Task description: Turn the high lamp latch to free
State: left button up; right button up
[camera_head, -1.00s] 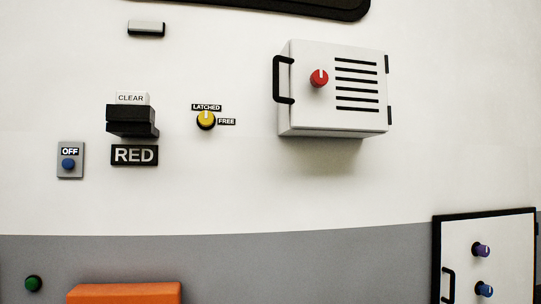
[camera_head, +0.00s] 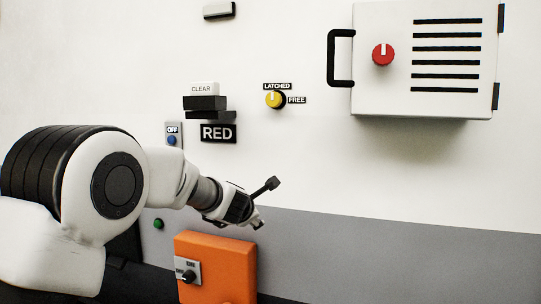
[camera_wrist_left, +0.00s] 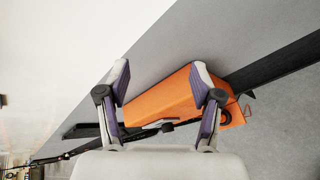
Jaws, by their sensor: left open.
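The knob does not show in that view. My right gripper is not in view.
A white vented box (camera_head: 385,100) with a black handle (camera_head: 339,58) and red knob (camera_head: 383,54) juts out at upper right. A black block (camera_head: 205,104) by the RED sign (camera_head: 218,133) is left of the latch. The orange box (camera_head: 235,262) sits below my gripper.

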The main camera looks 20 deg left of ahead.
pick_arm(q)
notch_tip(320, 180, up, 13)
jog(key=d+n+t, duration=0.1)
jog(key=n+t, duration=0.1)
jog(key=n, duration=0.1)
jog(key=n+t+h, duration=0.2)
jog(key=n+t, duration=0.1)
send_near(272, 99)
jog(key=w, duration=0.3)
jog(key=w+p, duration=0.5)
jog(key=w, duration=0.2)
jog(key=shift+w, duration=0.15)
jog(key=shift+w+d+f, duration=0.1)
jog(key=shift+w+d, duration=0.15)
jog(key=shift+w, duration=0.1)
jog(key=shift+s, duration=0.15)
jog(key=shift+a, duration=0.1)
jog(key=c, duration=1.2)
